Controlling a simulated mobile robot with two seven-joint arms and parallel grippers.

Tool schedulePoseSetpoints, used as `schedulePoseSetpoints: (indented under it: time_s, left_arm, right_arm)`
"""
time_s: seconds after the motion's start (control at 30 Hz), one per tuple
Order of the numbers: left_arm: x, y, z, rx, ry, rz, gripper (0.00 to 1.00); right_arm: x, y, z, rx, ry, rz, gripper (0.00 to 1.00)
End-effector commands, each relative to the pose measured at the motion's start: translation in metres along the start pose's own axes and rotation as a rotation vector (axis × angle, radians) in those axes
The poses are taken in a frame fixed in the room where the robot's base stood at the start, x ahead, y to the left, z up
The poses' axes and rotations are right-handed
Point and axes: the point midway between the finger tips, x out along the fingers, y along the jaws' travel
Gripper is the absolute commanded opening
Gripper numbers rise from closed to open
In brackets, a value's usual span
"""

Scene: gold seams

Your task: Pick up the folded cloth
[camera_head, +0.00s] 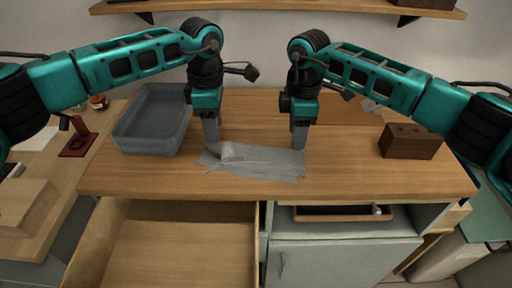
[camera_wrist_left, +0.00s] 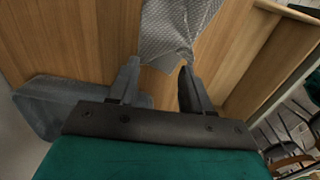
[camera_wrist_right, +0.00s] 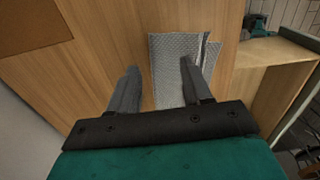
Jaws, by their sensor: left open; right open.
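The folded cloth (camera_head: 262,161) is grey and lies flat on the wooden countertop, its left part doubled over. My left gripper (camera_head: 211,141) is open above the cloth's left end. In the left wrist view the cloth (camera_wrist_left: 176,30) reaches in between the fingers (camera_wrist_left: 158,82). My right gripper (camera_head: 299,137) is open at the cloth's right end. In the right wrist view the cloth (camera_wrist_right: 172,68) lies between and beyond the fingers (camera_wrist_right: 158,82), with the right finger over it. I cannot tell whether any finger touches the cloth. Both grippers are empty.
A grey bin (camera_head: 153,121) stands left of the cloth on the countertop (camera_head: 350,172). A brown box (camera_head: 411,141) stands at the right. Below the front edge, a wooden drawer (camera_head: 170,245) is open at the left and a tray (camera_head: 335,214) sits in an open shelf.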

Motion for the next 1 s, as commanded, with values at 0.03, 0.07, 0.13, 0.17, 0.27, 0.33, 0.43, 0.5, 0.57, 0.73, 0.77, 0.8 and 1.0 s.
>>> schedulePoseSetpoints:
  time_s: [0.03, 0.07, 0.13, 0.17, 0.27, 0.33, 0.43, 0.5, 0.57, 0.73, 0.77, 0.8, 1.0]
  left_arm:
    - [0.009, -0.001, 0.000, 0.001, 0.001, -0.004, 0.49]
    - [0.013, -0.001, 0.000, 0.001, 0.000, -0.003, 0.49]
    - [0.022, -0.001, 0.001, 0.001, -0.001, -0.003, 0.49]
    - [0.025, -0.001, 0.001, 0.001, 0.000, -0.003, 0.49]
    - [0.033, 0.000, 0.001, 0.001, -0.002, -0.001, 0.49]
    - [0.036, -0.001, 0.001, 0.001, -0.002, -0.001, 0.49]
    - [0.037, -0.001, 0.001, 0.001, -0.002, -0.001, 0.49]
    - [0.037, -0.001, 0.001, 0.001, -0.002, -0.001, 0.49]
    - [0.037, -0.001, 0.001, 0.001, -0.002, -0.001, 0.49]
    - [0.040, -0.001, 0.001, 0.001, -0.002, -0.001, 0.49]
    - [0.042, -0.001, 0.001, 0.001, -0.002, -0.001, 0.49]
    - [0.043, -0.001, 0.001, 0.000, -0.003, -0.001, 0.49]
    - [0.048, -0.001, 0.001, 0.000, -0.003, -0.001, 0.49]
  right_arm:
    - [0.009, -0.001, 0.000, 0.000, -0.001, -0.002, 0.49]
    - [0.013, -0.001, 0.000, 0.000, -0.002, -0.002, 0.49]
    - [0.022, 0.000, 0.000, 0.000, 0.000, -0.001, 0.49]
    - [0.025, 0.000, 0.000, -0.001, 0.000, -0.001, 0.49]
    - [0.033, 0.000, 0.000, 0.000, 0.000, -0.001, 0.49]
    - [0.036, 0.000, 0.000, 0.000, 0.000, 0.000, 0.49]
    - [0.037, 0.000, 0.000, 0.000, 0.000, 0.001, 0.49]
    - [0.037, 0.000, 0.000, -0.001, 0.000, 0.001, 0.49]
    - [0.037, 0.000, 0.000, -0.001, 0.000, 0.001, 0.49]
    - [0.040, 0.000, 0.000, -0.001, 0.000, 0.001, 0.49]
    - [0.041, 0.000, 0.000, -0.001, 0.000, 0.001, 0.49]
    - [0.042, 0.000, 0.000, -0.001, 0.000, 0.001, 0.49]
    - [0.048, 0.000, 0.000, -0.001, 0.000, 0.001, 0.49]
